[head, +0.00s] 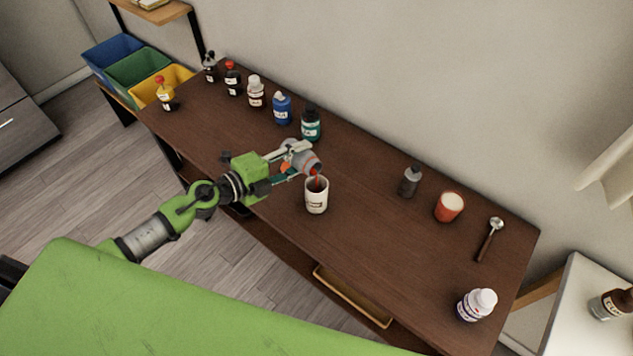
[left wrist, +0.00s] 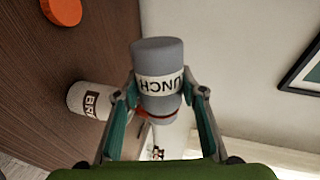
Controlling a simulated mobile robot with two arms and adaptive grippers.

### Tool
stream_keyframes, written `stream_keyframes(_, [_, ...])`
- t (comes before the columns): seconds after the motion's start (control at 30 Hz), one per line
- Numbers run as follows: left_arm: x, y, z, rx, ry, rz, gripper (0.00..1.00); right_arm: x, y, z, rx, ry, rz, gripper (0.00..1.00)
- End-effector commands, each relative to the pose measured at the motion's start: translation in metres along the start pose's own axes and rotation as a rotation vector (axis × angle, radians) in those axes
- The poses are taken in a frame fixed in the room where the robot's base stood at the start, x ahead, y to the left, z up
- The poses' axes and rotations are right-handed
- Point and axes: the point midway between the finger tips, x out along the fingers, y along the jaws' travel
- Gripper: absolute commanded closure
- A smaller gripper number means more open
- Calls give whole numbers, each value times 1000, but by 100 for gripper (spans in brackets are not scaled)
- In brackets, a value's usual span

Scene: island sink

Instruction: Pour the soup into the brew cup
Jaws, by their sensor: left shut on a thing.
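My left gripper (head: 289,164) is shut on a grey container (head: 306,161) with a white band, tipped over above the brew cup. In the left wrist view the grey container (left wrist: 158,65) sits between the two fingers, its label reading "UNCH". Red soup (head: 317,180) shows at its mouth and runs down toward the cup. The white brew cup (head: 316,198) stands upright on the table just below the container's mouth. In the left wrist view the cup (left wrist: 88,101) shows its dark "BR" label beside the left finger. My right gripper is not seen.
Several bottles, including a blue one (head: 282,108) and a teal one (head: 311,124), line the table's back left. A grey bottle (head: 410,181), a red cup (head: 449,207), a spoon (head: 489,238) and a white bottle (head: 476,304) stand or lie to the right. The table's middle right is clear.

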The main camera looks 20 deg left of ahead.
Motion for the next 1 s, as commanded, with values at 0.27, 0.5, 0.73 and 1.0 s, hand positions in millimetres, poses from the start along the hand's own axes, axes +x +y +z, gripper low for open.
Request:
stream_keyframes(0.27, [0, -2, -1, 18, -5, -1, 87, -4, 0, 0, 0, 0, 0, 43])
stream_keyframes(0.5, [0, -3, -1, 33, -9, -1, 87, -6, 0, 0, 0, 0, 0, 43])
stream_keyframes(0.73, [-1, -4, -1, 47, -13, -1, 87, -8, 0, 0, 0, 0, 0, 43])
stream_keyframes(1.0, [-1, -4, -2, 63, -17, -1, 87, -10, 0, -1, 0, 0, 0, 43])
